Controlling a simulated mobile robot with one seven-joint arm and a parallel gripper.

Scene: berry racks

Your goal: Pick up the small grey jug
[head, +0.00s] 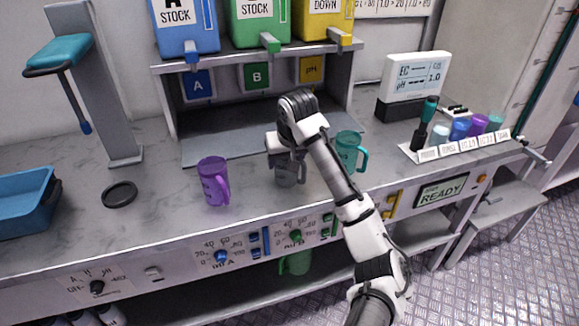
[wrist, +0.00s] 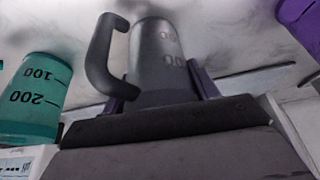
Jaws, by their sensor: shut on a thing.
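The small grey jug (head: 287,174) stands on the grey counter between a purple jug and a teal jug, partly hidden by my arm in the head view. In the wrist view the grey jug (wrist: 160,62) fills the middle, with its handle to the left and pale marks on its side. My gripper (wrist: 165,95) is shut on the jug, one purple-grey finger on its right side. The left finger is mostly hidden behind the handle. In the head view my gripper (head: 285,160) is at the jug's upper part. I cannot tell whether the jug's base touches the counter.
The purple jug (head: 213,181) stands to the left and the teal jug (head: 349,152) close on the right. A black ring (head: 119,194) and a blue tub (head: 24,203) lie further left. The dispenser shelf (head: 258,51) with three tanks overhangs behind.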

